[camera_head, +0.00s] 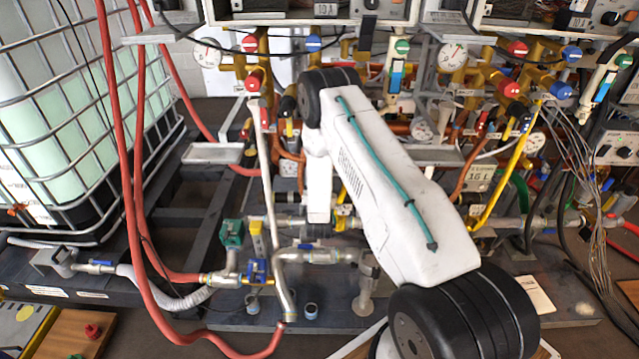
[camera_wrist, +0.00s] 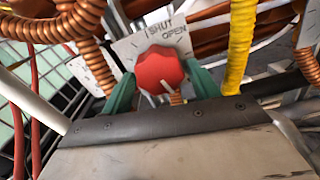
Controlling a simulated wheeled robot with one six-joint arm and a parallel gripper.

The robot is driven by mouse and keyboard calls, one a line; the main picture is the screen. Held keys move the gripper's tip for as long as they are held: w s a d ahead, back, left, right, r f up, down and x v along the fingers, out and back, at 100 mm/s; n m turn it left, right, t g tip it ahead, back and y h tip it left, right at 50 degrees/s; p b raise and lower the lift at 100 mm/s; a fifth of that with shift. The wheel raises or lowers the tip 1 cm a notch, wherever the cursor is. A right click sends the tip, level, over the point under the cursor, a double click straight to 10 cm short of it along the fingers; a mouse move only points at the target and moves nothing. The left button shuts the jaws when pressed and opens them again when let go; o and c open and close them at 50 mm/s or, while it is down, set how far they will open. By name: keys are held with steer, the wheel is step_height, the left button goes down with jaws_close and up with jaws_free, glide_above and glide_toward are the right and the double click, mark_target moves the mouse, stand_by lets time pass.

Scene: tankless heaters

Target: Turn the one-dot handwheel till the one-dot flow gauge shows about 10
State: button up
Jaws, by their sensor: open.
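A red, lobed handwheel (camera_wrist: 160,70) with a pale pointer line fills the middle of the wrist view. A plate marked SHUT and OPEN (camera_wrist: 163,36) is behind it. My gripper (camera_wrist: 164,84) is open, with one green finger on each side of the handwheel; whether they touch it I cannot tell. In the head view my white arm hides the gripper and this handwheel. Round white gauges show at the upper left (camera_head: 207,52), the upper right (camera_head: 452,56) and lower right (camera_head: 535,143). Their dots and readings are too small to tell.
Copper coils (camera_wrist: 85,18) and a yellow hose (camera_wrist: 240,45) pass close to the fingers. Red hoses (camera_head: 125,150) hang at the left, in front of a caged tank (camera_head: 60,110). Pipes and valves crowd the bench (camera_head: 250,322) around my arm.

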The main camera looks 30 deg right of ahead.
steer(key=v, duration=0.8)
steer(key=shift+w, duration=0.1)
